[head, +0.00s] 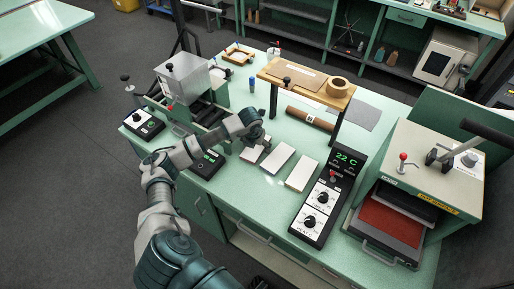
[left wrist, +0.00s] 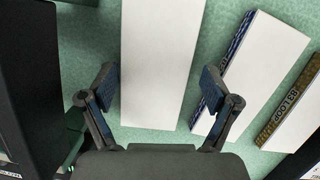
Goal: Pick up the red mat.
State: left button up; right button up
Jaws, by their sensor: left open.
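Three white-topped slabs lie side by side on the green bench: a left one (left wrist: 160,60), a middle one (head: 276,159) and a right one (head: 301,173). In the left wrist view, the middle slab (left wrist: 262,65) has a blue edge and the right slab (left wrist: 300,115) a gold edge with lettering. No coloured edge shows on the left slab, so I cannot tell if it is the red mat. A flat red surface (head: 390,223) shows inside the press at right. My left gripper (left wrist: 156,80) is open and empty, its fingers either side of the left slab's near end. My right gripper is out of view.
The control box (head: 328,195) reading 22 C stands right of the slabs. A wooden-topped stand (head: 300,84) with a brown roll beneath is behind them. The heat press (head: 430,160) fills the bench's right end. A grey machine (head: 185,75) stands at left.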

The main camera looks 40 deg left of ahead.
pick_arm(q)
jog(key=shift+s+a+f, duration=0.1)
jog(key=shift+a, duration=0.3)
jog(key=c, duration=0.9)
jog(key=shift+d, duration=0.1)
